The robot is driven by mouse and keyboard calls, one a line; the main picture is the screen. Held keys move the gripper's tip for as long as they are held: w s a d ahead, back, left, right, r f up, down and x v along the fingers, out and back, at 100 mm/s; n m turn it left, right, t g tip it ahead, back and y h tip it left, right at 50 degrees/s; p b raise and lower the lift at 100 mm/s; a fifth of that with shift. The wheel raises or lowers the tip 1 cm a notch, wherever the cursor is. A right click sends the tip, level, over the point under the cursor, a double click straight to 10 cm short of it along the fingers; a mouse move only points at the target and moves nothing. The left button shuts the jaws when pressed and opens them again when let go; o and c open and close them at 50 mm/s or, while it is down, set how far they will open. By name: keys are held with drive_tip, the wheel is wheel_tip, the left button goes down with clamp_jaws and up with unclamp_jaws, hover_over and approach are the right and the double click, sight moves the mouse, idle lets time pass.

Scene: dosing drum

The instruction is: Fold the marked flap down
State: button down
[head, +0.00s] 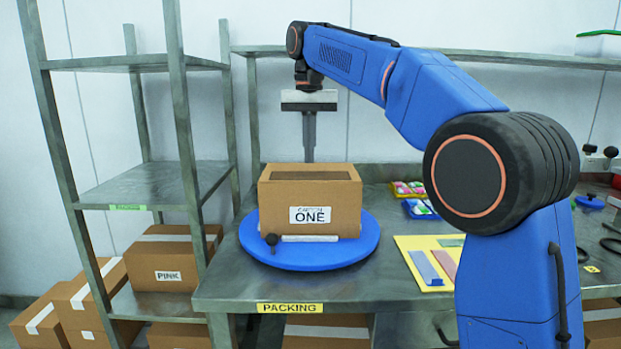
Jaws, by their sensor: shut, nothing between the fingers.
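A brown cardboard carton (310,201) labelled "CARTON ONE" stands on a blue round turntable (255,245) on the metal packing table. Its top shows a dark rectangular area inside a cardboard rim; I cannot make out a marked flap from here. My gripper (309,158) points straight down and is shut and empty. It appears just behind the carton's far top edge, with its lower tip hidden or very close to that edge. I cannot tell whether it touches the carton.
A pale bar with a dark knob (271,239) sits at the turntable's front. A yellow board (434,280) with coloured strips and small trays (420,209) lie to the right. A metal shelf rack (150,185) stands left. The table's front left is clear.

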wheel_tip(320, 180, up, 5)
drive_tip(key=shift+r, duration=0.1)
idle(0.5)
drive_tip(key=s+d+f+t, duration=0.1)
drive_tip(key=s+d+f, duration=0.4)
drive_tip(key=s+d, duration=0.35)
drive_tip(key=s+d+f+t, duration=0.1)
drive_tip(key=s+d+f, duration=0.4)
drive_tip(key=s+d, duration=0.35)
drive_tip(key=s+d+f+t, duration=0.1)
drive_tip(key=s+d+f, duration=0.3)
drive_tip(key=s+f, duration=0.6)
drive_tip(key=s+d+f+t, duration=0.1)
drive_tip(key=s+d+f, duration=0.4)
drive_tip(key=s+f, duration=0.5)
wheel_tip(320, 180, down, 6)
drive_tip(key=shift+r+n+t, duration=0.15)
drive_tip(key=shift+n+t, duration=0.15)
drive_tip(key=shift+t, duration=0.1)
drive_tip(key=shift+d, duration=0.1)
